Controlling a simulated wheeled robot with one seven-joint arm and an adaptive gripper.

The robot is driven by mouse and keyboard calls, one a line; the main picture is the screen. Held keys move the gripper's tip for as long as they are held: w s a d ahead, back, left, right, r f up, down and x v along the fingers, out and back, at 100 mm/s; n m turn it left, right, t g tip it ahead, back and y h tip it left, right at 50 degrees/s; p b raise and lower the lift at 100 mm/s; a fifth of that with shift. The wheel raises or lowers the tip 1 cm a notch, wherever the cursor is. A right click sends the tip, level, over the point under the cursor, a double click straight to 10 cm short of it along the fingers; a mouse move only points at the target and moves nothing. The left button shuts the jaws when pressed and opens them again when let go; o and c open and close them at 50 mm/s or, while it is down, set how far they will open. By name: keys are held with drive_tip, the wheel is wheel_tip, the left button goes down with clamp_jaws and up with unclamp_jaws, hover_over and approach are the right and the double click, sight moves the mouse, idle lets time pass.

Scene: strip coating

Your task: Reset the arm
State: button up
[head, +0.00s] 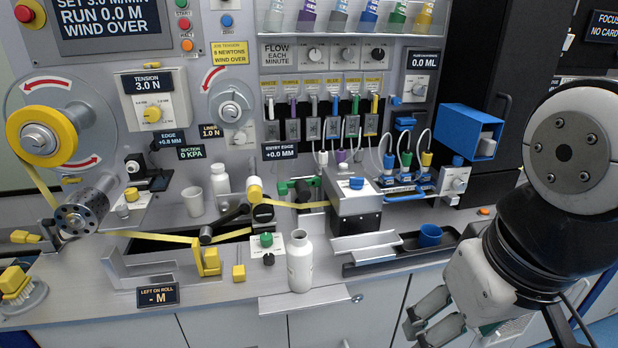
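My arm comes in from the right side of the head view, in front of the bench. My gripper (434,316) hangs at the lower right, pointing down and left, in front of the cabinet doors and below the bench top. Its two grey fingers are spread apart with a gap between them, and nothing shows between them. It touches nothing that I can see.
The space before the cabinets is clear.

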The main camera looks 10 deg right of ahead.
drive_tip(key=shift+s+a+f+y, duration=0.1)
drive_tip(key=shift+s+a+y, duration=0.2)
drive_tip(key=shift+s+a, duration=0.4)
drive_tip(key=shift+s+d, duration=0.1)
drive_tip(key=shift+d, duration=0.05)
wheel_tip(320, 180, up, 11)
drive_tip(key=t+p, duration=0.1)
drive_tip(key=p, duration=0.8)
drive_tip(key=shift+d+f+t, duration=0.15)
drive_tip(key=shift+t, duration=0.15)
